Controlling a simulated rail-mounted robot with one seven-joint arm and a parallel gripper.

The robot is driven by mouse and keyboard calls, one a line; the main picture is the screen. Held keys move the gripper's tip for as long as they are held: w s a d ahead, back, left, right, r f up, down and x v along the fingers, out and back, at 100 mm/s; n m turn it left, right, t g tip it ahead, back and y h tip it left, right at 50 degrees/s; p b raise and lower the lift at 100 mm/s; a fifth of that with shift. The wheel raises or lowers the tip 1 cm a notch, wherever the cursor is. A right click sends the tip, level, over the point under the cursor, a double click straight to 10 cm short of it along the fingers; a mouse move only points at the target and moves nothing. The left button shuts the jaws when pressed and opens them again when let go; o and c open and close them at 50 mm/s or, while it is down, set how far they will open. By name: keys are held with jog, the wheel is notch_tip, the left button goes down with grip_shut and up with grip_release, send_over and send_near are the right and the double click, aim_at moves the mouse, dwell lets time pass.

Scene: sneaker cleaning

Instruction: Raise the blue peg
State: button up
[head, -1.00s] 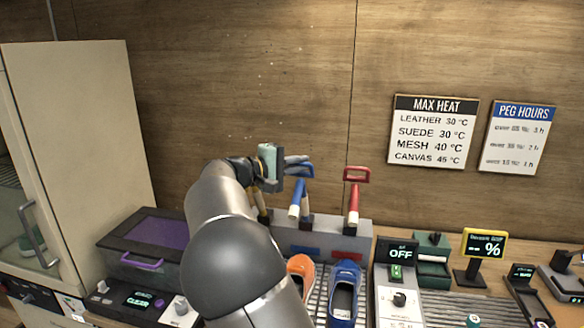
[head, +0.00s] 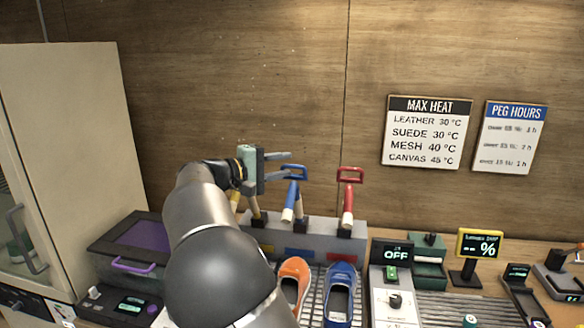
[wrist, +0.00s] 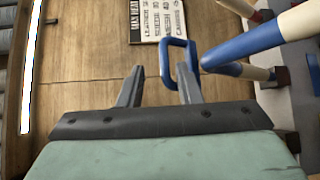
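The blue peg has a blue loop handle (head: 294,172) and a pale shaft with a blue section. It leans in the grey rack (head: 325,236), between a red-handled peg (head: 349,175) and a yellow one (head: 235,199). In the wrist view, the blue handle (wrist: 192,62) is just beyond the right fingertip and partly overlaps it. My gripper (head: 290,162) is left of the handle, with its fingers pointing right. In the wrist view, my gripper (wrist: 160,70) is open, with a clear gap between the fingers. Whether a finger touches the loop cannot be told.
An orange shoe (head: 293,282) and a blue shoe (head: 340,293) rest on a metal grate in front of the rack. A lidded bin (head: 132,248) and a tall cream cabinet (head: 75,150) stand to the left. Control boxes fill the right.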

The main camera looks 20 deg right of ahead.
jog(key=b+v, duration=0.2)
jog(key=v, duration=1.1)
jog(key=shift+a, duration=0.25)
jog(key=shift+s, duration=0.15)
